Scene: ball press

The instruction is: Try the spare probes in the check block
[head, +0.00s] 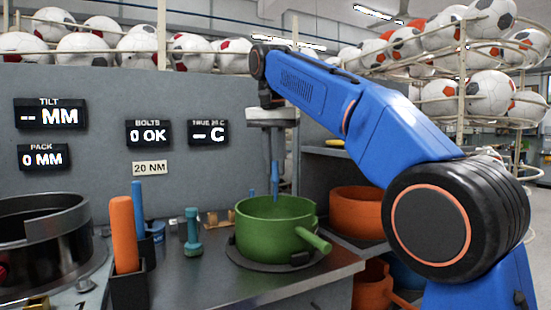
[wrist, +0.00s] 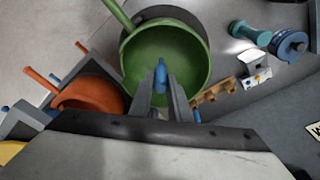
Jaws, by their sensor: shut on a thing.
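My gripper (head: 275,160) points down over the green pot (head: 262,241), with its fingers shut on a slim blue probe (head: 275,185). The probe shows between the fingertips in the wrist view (wrist: 160,76), in front of the pot's inside. Its lower end is near the pot's rim level in the head view; I cannot tell whether it touches the pot. A wooden rack (wrist: 212,92) with small pegs lies right of the pot in the wrist view. A small pale block (wrist: 256,72) stands beside it, possibly the check block.
A teal dumbbell-shaped tool (head: 193,232) and a blue round item (head: 157,231) stand left of the pot. An orange-handled tool (head: 123,232) sits in a dark holder. Orange pots (head: 357,211) are on the right. Wall displays (head: 209,133) hang behind.

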